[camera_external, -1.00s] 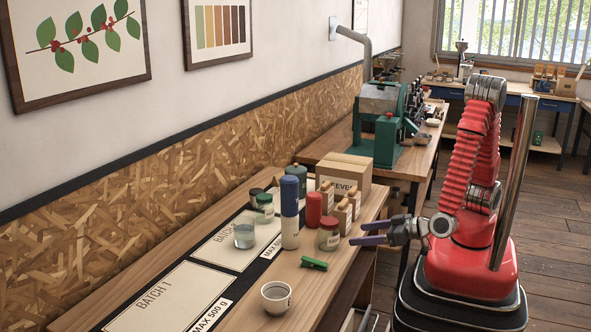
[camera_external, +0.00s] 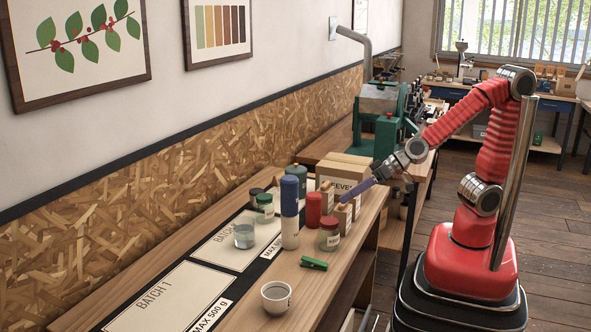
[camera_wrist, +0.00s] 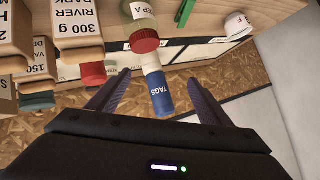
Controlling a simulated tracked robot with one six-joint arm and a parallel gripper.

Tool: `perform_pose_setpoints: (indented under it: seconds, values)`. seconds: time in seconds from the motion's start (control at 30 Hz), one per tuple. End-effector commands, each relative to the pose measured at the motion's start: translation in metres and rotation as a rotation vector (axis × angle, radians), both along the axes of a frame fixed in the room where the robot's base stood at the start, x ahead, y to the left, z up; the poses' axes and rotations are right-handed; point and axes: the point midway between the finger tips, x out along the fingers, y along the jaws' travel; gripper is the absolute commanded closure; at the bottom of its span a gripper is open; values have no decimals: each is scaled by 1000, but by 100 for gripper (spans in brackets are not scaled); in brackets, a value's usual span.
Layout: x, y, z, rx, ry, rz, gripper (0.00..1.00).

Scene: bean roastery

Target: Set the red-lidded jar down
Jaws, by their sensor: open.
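The red-lidded jar (camera_external: 330,239) stands upright on the wooden bench, near its right edge. In the wrist view the jar (camera_wrist: 144,24) shows its red lid toward me, with a white label on its glass side. My gripper (camera_external: 354,187) is above the bench, higher than the jar and a little to its right, over the kraft bags. In the wrist view my gripper (camera_wrist: 155,85) has its two purple fingers spread, with nothing held between them. The jar lies beyond the fingertips and apart from them.
Beside the jar stand a red canister (camera_external: 314,207), kraft bags (camera_external: 343,218) and a tall blue-topped cylinder (camera_external: 290,190). A green clip (camera_external: 314,263) and a white cup (camera_external: 276,299) are nearer. A cardboard box (camera_external: 352,165) stands behind. The BATCH 1 panel (camera_external: 160,296) is bare.

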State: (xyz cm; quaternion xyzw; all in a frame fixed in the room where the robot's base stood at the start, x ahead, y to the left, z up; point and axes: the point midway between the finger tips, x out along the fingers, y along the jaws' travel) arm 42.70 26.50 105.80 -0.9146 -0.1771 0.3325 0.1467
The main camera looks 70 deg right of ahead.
Motion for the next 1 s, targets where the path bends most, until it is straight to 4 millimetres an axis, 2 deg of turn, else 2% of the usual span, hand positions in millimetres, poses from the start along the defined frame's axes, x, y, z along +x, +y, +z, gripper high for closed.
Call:
perform_pose_setpoints:
  seconds: [0.1,0.37,0.57,0.7,0.83,1.0]
  values:
    - [-5,-31,14,-27,25,22,27]
    - [-33,-107,25,-151,117,32,27]
    - [-69,-180,27,-283,218,-26,27]
    - [-100,-229,27,-372,300,-94,27]
    - [-121,-257,27,-425,356,-143,27]
    - [-129,-266,26,-442,377,-159,27]
